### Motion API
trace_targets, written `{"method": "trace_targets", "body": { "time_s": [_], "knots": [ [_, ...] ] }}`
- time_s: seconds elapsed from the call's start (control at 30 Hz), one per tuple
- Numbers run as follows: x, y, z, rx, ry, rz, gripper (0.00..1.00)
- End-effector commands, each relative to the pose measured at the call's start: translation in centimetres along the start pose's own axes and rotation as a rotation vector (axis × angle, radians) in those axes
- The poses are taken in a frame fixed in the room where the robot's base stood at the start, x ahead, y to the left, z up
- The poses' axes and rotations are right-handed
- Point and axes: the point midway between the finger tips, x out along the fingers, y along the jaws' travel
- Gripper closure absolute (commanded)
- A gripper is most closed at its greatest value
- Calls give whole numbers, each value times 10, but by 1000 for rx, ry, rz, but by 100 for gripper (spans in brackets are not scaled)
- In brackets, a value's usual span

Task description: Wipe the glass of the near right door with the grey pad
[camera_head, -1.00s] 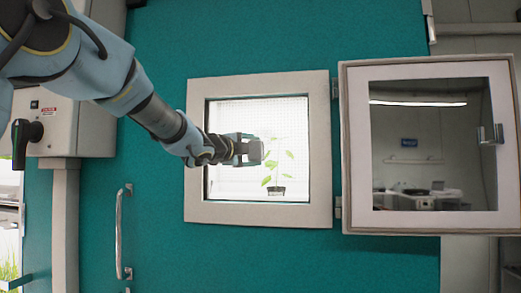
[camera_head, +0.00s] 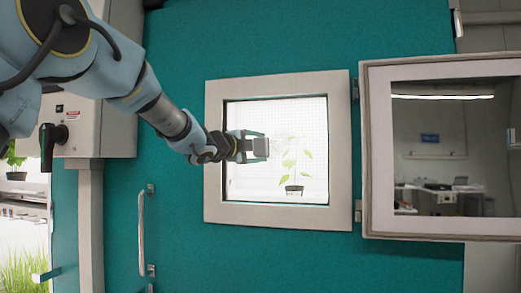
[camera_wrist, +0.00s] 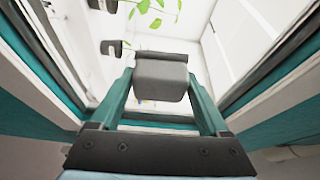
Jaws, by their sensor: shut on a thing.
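My gripper (camera_head: 258,147) is shut on the grey pad (camera_wrist: 162,78), a small block held between the two fingertips in the wrist view. I cannot tell whether the pad touches the glass.
A pale hinged cover (camera_head: 375,150) with a dark, reflecting pane stands open to the right of the window. A vertical handle (camera_head: 141,232) sticks out at lower left. A grey box with a dark lever (camera_head: 48,145) is at the left.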

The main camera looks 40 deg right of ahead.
Motion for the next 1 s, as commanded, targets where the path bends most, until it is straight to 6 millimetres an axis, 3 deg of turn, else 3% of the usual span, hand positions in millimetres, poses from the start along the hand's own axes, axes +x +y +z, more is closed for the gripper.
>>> {"method": "trace_targets", "body": {
  "time_s": [1.0],
  "knots": [
    [25,5,-57,-1,6,0,66]
  ]
}}
